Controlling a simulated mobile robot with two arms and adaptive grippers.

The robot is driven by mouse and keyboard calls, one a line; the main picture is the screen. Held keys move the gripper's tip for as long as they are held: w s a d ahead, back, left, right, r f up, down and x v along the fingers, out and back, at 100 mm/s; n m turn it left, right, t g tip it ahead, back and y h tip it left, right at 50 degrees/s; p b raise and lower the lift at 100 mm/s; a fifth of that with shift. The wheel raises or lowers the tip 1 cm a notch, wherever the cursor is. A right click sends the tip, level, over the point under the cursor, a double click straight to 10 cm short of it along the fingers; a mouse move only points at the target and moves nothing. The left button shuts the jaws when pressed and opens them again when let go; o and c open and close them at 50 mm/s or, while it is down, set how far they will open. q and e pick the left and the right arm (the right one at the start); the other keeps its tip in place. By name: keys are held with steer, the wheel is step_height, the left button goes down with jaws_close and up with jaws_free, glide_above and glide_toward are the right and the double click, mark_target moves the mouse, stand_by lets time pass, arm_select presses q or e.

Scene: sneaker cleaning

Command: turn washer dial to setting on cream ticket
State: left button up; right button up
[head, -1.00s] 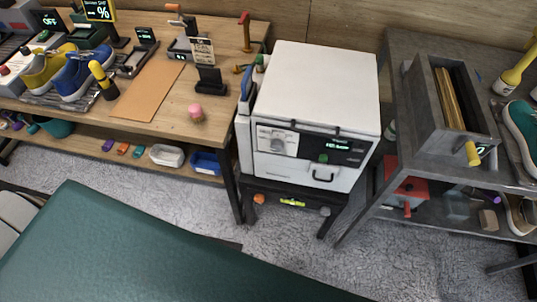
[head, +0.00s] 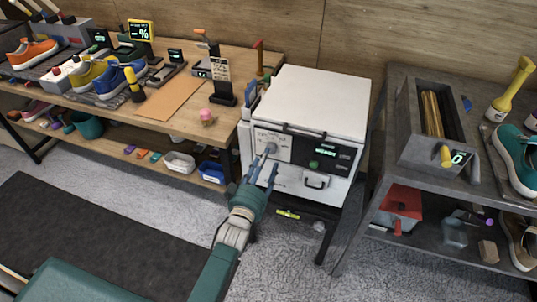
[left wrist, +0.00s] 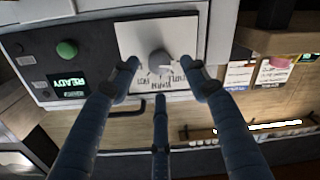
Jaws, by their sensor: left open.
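The white washer (head: 318,105) stands between the two benches. Its grey dial (head: 270,147) sits on a pale front panel and also shows in the left wrist view (left wrist: 160,63), ringed by printed words too small to read surely. My left gripper (head: 267,168) is open in front of the dial. In the left wrist view its fingertips (left wrist: 160,72) appear on either side of and below the dial; I cannot tell whether they touch it. My right gripper is out of view.
The washer also has a green button (left wrist: 67,50), a lit READY display (left wrist: 68,84) and a front handle (head: 316,181). A wooden bench (head: 180,122) with sneakers is at left; a dark shelf unit (head: 395,110) is close at right.

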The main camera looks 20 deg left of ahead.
arm_select(q)
steer(key=w, duration=0.4)
steer(key=shift+w+d, duration=0.1)
steer(key=shift+w, duration=0.15)
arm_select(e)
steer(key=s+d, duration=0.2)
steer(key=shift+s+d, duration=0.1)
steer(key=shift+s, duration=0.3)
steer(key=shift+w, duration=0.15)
arm_select(q)
steer(key=shift+c, duration=0.3)
steer(key=c, duration=0.9)
steer(key=shift+c, duration=1)
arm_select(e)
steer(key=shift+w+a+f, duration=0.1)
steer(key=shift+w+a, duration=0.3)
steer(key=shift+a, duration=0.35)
